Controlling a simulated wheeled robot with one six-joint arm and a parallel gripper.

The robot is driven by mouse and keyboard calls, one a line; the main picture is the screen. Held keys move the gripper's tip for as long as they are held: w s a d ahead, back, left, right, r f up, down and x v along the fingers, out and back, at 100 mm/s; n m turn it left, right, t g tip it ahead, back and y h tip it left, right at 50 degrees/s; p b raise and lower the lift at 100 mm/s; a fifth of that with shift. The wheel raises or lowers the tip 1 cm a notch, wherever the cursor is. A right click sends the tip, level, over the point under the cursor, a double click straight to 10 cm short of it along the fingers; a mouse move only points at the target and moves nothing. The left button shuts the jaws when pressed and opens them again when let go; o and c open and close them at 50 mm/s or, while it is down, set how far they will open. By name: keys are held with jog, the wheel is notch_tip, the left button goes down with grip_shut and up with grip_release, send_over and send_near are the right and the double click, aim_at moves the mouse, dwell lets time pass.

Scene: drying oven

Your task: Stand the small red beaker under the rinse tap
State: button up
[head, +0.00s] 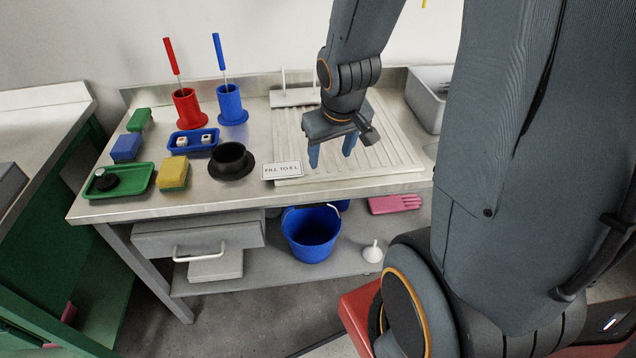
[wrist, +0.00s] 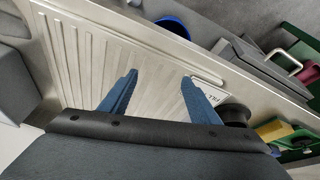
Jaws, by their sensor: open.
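I make out no small red beaker for certain; the only red cup (head: 187,110) in the head view stands at the back of the bench with a red-handled brush in it. No rinse tap shows clearly; my arm hides part of the right side. My gripper (head: 331,156) points down, open and empty, above the ribbed draining board (head: 390,150).
A blue bucket (head: 311,240) stands on the lower shelf.

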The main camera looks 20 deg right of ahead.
jog(key=s+a+r+g, duration=0.1)
jog(key=s+a+g, duration=0.2)
jog(key=s+a, duration=0.4)
jog(key=s, duration=0.2)
jog(key=shift+s+a+r+g+y, duration=0.3)
jog(key=shift+s+a+r+y, duration=0.05)
jog(key=shift+y, duration=0.05)
jog(key=shift+c, duration=0.4)
